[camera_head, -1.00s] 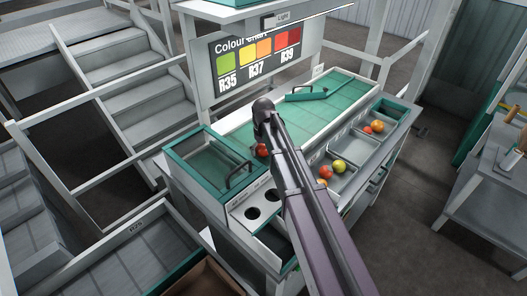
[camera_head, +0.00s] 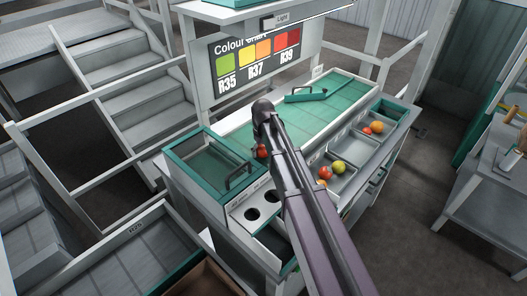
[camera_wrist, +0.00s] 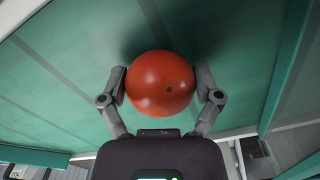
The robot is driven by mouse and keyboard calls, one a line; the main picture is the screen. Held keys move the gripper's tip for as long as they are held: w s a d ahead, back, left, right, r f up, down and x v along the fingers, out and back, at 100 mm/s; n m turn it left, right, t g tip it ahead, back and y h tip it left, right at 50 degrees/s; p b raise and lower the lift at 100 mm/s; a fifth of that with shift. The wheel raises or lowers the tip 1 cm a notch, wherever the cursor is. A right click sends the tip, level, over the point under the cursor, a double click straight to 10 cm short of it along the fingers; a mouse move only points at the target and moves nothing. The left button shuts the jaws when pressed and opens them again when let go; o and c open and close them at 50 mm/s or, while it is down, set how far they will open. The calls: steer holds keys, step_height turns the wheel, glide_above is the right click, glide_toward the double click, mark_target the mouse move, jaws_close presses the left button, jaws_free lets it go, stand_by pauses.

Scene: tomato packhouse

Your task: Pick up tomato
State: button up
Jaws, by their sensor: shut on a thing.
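A red-orange tomato (camera_wrist: 160,84) sits between the two fingers of my gripper (camera_wrist: 161,92) in the wrist view. The fingers press on its left and right sides, so my gripper is shut on it. Behind the tomato is the green sorting surface (camera_wrist: 60,85), with a dark shadow above the fruit. In the head view the tomato (camera_head: 262,151) shows as a small red patch beside my arm, over the near left part of the green surface (camera_head: 233,132). My arm hides most of the gripper there. I cannot tell whether the tomato touches the surface.
Compartments at the right hold several tomatoes (camera_head: 338,167) and (camera_head: 376,127). A green-framed bin with a black handle (camera_head: 238,175) stands at the left. Two round holes (camera_head: 252,214) lie in front. A green divider (camera_head: 305,94) lies across the far surface, below the colour chart (camera_head: 255,58).

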mark_target(263, 146)
steer(key=shift+r, duration=0.15)
step_height(263, 146, up, 10)
steer(key=p, duration=1)
stand_by(0.6)
step_height(263, 146, up, 6)
steer(key=p, duration=0.5)
steer(key=shift+f+p, duration=0.25)
steer(key=shift+p, duration=0.15)
stand_by(0.4)
